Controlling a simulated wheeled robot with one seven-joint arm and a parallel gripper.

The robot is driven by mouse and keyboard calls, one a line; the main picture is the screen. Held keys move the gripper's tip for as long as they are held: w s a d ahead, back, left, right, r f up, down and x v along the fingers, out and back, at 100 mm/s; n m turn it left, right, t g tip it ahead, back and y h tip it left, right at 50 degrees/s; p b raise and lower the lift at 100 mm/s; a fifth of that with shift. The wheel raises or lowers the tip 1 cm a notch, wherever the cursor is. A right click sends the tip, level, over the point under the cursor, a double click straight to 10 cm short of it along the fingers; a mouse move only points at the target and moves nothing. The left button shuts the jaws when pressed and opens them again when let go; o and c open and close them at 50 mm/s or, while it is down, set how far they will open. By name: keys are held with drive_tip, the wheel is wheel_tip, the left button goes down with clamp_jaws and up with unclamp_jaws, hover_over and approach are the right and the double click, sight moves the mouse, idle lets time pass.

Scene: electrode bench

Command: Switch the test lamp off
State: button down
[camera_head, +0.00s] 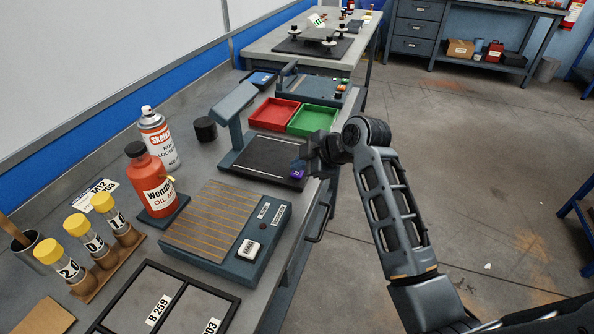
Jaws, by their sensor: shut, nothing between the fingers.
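What looks like the test lamp (234,104) stands in the middle of the bench, a blue-grey post with a slanted head over a base with a dark plate (262,158). A small purple button-like part (298,175) sits at the base's front right corner. I cannot tell whether the lamp is lit. My gripper (301,166) is shut and empty. It is just above or beside the purple part and hides some of that corner. I cannot tell whether it touches it.
A grooved box with a white switch (249,249) stands nearer. A red bottle (154,186), a spray can (158,136) and yellow-capped vials (94,240) stand left. Red (273,114) and green (313,120) trays lie behind the lamp. The floor right of the bench is clear.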

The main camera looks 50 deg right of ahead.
sight(300, 174)
drive_tip(key=shift+r+p, duration=0.35)
drive_tip(key=shift+r, duration=0.2)
wheel_tip(300, 174, up, 6)
drive_tip(key=p, duration=0.5)
